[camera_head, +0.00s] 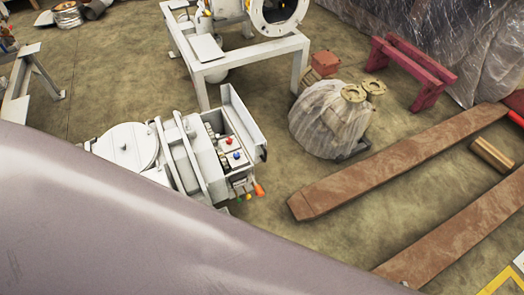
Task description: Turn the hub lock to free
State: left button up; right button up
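No hub lock can be made out with certainty. A white machine (187,160) stands left of centre, with a round lid (128,145) on its left part. On its right end is an open box with a red knob (228,140) and a blue knob (236,155). An orange-tipped handle (259,189) sticks out at its lower right. A large smooth grey-mauve surface (130,235) fills the lower left and hides part of the white machine; I cannot tell what it belongs to. Neither of my grippers is in view.
Behind stands a white frame table (250,59) with equipment. A plastic-wrapped bundle (325,125) sits right of centre. Two long rusty beams (400,160) lie on the floor at right. A dark red stand (412,75) is at the upper right. Bare floor lies between the machine and the beams.

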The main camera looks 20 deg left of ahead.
aim_at(228, 140)
jog(key=u, duration=1.05)
